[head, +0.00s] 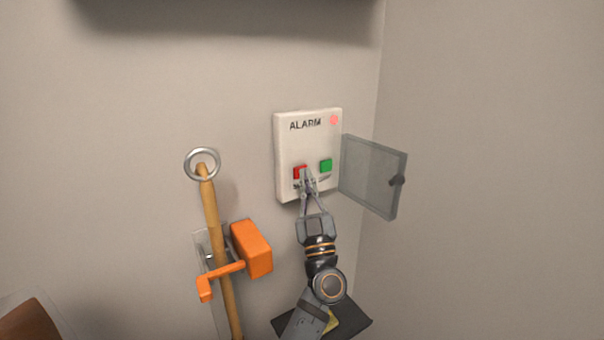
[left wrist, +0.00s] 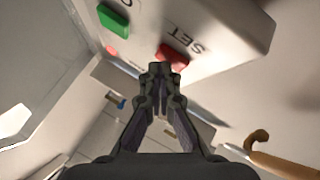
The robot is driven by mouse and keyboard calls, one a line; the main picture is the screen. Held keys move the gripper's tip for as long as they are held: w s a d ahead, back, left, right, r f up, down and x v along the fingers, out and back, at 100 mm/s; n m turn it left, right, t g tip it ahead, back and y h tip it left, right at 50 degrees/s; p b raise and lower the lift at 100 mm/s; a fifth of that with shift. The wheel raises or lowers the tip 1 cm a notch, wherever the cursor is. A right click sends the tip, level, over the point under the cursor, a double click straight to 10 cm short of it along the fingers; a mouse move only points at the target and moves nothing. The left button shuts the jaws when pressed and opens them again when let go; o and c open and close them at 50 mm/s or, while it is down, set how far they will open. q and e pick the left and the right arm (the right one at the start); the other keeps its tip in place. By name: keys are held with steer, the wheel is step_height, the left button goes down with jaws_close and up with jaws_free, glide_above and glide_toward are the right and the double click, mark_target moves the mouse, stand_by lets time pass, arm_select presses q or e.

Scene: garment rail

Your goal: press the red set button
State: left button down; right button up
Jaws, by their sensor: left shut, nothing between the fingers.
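The red set button (head: 298,172) is on the lower left of the white alarm box (head: 285,140) on the wall. A green button (head: 326,166) is to its right. My left gripper (head: 307,174) is shut and empty, its fingertips in front of the box and partly covering the red button. In the left wrist view, the red button (left wrist: 172,56) shows just past the tips of my left gripper (left wrist: 160,69), near the upside-down SET label. I cannot tell whether the tips touch it. A red lamp (head: 334,120) shows at the top right of the box. My right gripper is not in view.
The clear cover (head: 369,178) stands open to the right of the box. To the left, a wooden pole (head: 213,215) with a metal ring (head: 202,164) stands by an orange holder (head: 252,249). A dark overhang (head: 230,15) is above. Bare wall surrounds the box.

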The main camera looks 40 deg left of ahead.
arm_select(q)
steer(key=shift+s+d, duration=0.3)
steer(key=shift+d, duration=0.35)
